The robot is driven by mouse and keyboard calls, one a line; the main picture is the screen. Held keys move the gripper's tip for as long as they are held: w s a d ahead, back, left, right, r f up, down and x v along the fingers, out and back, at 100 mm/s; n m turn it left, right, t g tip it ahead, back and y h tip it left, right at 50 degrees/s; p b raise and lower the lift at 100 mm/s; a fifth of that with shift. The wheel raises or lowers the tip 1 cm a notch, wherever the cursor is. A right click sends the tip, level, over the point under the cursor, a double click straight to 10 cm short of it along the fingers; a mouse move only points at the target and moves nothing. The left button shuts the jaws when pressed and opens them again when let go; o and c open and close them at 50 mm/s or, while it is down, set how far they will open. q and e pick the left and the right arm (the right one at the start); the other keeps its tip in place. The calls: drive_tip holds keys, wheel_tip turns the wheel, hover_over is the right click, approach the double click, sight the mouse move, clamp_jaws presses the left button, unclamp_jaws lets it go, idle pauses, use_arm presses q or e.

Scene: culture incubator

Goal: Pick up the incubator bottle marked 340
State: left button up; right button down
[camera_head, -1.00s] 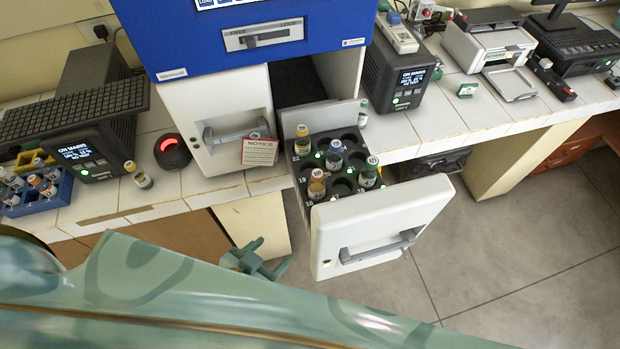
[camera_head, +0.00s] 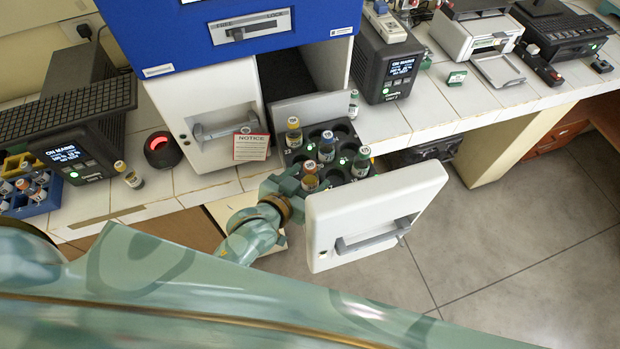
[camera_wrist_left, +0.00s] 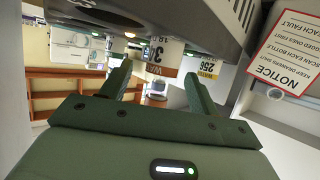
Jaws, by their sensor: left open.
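My left gripper (camera_head: 294,184) is at the near left side of the open drawer, close beside an orange-capped bottle (camera_head: 310,180). In the left wrist view my left gripper (camera_wrist_left: 158,80) is open, and a white-labelled bottle (camera_wrist_left: 166,55) appears between and beyond its fingertips. Its label is turned and only partly legible, starting with 3; I cannot read 340 for certain. A second bottle (camera_wrist_left: 207,68) with a yellow label band reads about 256.
The open drawer (camera_head: 375,215) has a tall white front with a handle. A notice card (camera_head: 252,148) hangs on the closed drawer at left. A loose bottle (camera_head: 130,175) and a blue rack (camera_head: 40,200) are on the counter.

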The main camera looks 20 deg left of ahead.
use_arm(q)
drive_tip(key=x, duration=0.4)
drive_tip(key=shift+a+f, duration=0.1)
drive_tip(key=shift+a, duration=0.05)
drive_tip(key=shift+c, duration=0.5)
drive_tip(key=c, duration=1)
